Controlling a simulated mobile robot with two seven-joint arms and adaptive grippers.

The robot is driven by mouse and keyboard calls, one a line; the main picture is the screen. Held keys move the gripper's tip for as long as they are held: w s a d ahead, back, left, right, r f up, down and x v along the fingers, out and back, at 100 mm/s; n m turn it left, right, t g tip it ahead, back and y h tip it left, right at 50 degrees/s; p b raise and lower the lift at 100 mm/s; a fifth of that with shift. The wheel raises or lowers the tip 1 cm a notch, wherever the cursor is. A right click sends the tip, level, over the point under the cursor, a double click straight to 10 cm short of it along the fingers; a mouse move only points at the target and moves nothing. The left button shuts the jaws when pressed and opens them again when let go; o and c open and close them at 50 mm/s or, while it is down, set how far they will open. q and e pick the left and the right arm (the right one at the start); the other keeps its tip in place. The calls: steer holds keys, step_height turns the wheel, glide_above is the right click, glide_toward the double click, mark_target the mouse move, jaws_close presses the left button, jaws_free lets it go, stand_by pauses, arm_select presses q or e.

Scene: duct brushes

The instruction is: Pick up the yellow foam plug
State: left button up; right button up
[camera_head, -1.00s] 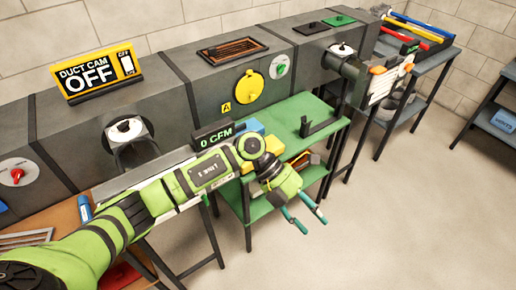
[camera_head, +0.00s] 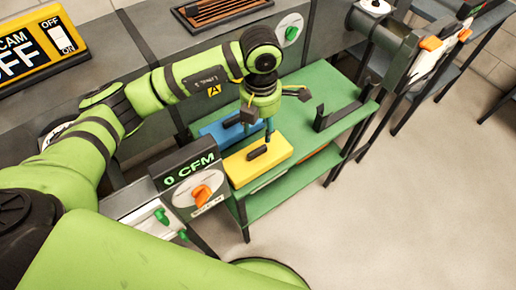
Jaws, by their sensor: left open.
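The yellow foam plug (camera_head: 275,154) is a flat yellow block with a black handle on top. It lies on the green shelf table, at the front left of the top. My left gripper (camera_head: 258,132) is open and points down just above and behind the plug's black handle. It looks empty and apart from the handle, though the exact gap is hard to judge. My right gripper is not in view.
A blue block (camera_head: 216,136) lies directly behind the plug, partly hidden by my gripper. A black bracket (camera_head: 340,113) stands on the green table (camera_head: 310,130) to the right. The 0 CFM box (camera_head: 190,180) with an orange knob stands close on the left. Floor at right is clear.

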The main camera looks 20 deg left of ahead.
mark_target(261, 147)
arm_select(q)
steer(key=shift+s+d+f+p, duration=0.1)
steer(key=shift+s+f+p, duration=0.2)
steer(key=shift+f, duration=0.3)
steer(key=shift+s+d+f+p, duration=0.15)
steer(key=shift+f+p, duration=0.25)
steer(key=shift+f, duration=0.2)
step_height(261, 147, down, 3)
steer(key=shift+r+p, duration=0.15)
steer(key=shift+p, duration=0.3)
steer(key=shift+f, duration=0.7)
steer(key=shift+w+f, duration=0.1)
steer(key=shift+f, duration=0.05)
steer(key=c, duration=0.8)
jaws_close()
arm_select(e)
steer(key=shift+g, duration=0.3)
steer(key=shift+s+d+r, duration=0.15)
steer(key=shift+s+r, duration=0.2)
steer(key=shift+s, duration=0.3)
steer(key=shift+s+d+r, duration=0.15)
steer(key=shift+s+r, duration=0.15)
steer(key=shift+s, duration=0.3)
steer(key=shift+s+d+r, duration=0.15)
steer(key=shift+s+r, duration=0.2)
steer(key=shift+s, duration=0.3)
